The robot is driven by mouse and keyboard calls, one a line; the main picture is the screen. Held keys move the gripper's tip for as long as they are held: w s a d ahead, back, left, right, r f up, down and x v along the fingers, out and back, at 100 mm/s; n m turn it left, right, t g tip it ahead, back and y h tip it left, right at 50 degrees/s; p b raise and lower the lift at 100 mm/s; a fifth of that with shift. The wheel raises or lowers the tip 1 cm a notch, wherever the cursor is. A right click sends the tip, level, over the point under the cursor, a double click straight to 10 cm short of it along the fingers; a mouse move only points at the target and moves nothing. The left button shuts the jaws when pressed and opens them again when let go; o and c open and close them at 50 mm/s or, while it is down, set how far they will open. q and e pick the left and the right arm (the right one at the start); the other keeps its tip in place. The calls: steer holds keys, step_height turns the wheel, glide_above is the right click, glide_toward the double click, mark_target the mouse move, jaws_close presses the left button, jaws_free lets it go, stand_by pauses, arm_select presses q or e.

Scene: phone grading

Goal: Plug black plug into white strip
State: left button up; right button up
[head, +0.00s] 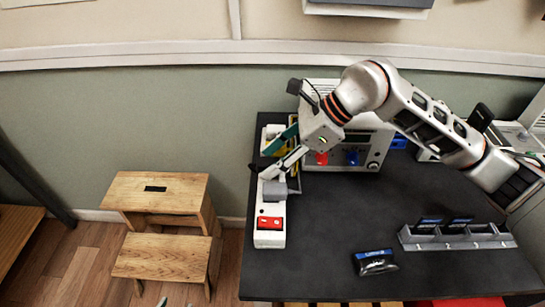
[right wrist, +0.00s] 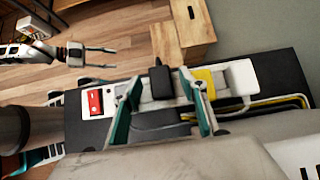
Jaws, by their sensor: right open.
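The white strip (head: 268,238) lies along the left edge of the dark table, with a red switch (head: 269,223) at its near end. The strip also shows in the right wrist view (right wrist: 240,76). My right gripper (head: 276,158) is open above the strip. In the right wrist view its teal-edged fingers (right wrist: 162,110) stand apart on either side of a black plug (right wrist: 160,82). I cannot tell whether the plug is seated in a socket or touched by the fingers. My left gripper (right wrist: 102,49) shows only in the right wrist view, its fingers apart and empty.
A grey block (head: 274,190) sits on the strip. A yellow plug (right wrist: 207,80) is beside the right finger. A phone-like device (head: 375,262) and a grey rack (head: 455,237) are at the front right. The table's middle is clear.

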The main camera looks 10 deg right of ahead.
steer(key=v, duration=1.2)
